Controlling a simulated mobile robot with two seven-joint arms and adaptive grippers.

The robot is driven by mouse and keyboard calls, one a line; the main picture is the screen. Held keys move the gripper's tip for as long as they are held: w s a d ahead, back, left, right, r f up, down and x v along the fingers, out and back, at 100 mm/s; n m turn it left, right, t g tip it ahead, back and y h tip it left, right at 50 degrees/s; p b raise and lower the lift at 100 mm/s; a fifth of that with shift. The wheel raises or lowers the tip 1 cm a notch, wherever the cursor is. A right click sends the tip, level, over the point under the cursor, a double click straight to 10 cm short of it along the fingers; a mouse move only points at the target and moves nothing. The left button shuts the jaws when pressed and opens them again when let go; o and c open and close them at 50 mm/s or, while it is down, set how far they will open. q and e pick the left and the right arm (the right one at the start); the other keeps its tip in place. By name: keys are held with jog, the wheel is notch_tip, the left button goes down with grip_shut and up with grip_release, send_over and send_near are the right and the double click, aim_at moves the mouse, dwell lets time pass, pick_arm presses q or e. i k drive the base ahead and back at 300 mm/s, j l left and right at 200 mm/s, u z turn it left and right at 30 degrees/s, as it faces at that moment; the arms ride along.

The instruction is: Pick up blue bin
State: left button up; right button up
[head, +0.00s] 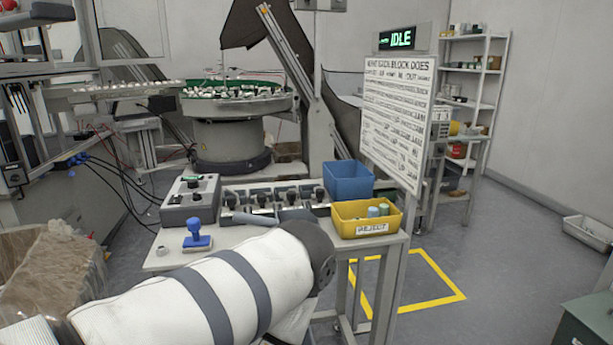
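The blue bin (348,182) stands on the far right part of the small work table, behind the yellow bin, which hides its lower front. It looks upright and its inside appears empty from here. A white arm of mine with grey bands comes in from the lower left and crosses in front of the table. It ends in view at a dark round joint, left of and nearer than the bins. No gripper fingers can be made out, and nothing of mine touches the blue bin.
A yellow bin (360,228) labelled REJECT holds a few small cylinders, close in front of the blue bin. A control box (190,200), a blue stamp-like object (197,238) and a row of dark-knobbed blocks share the table. A sign board (396,120) rises just right of the bin.

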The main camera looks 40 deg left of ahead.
aim_at(347, 180)
jog(key=i+l+u, duration=0.8)
jog(key=l+u, duration=0.25)
jog(key=l, duration=0.1)
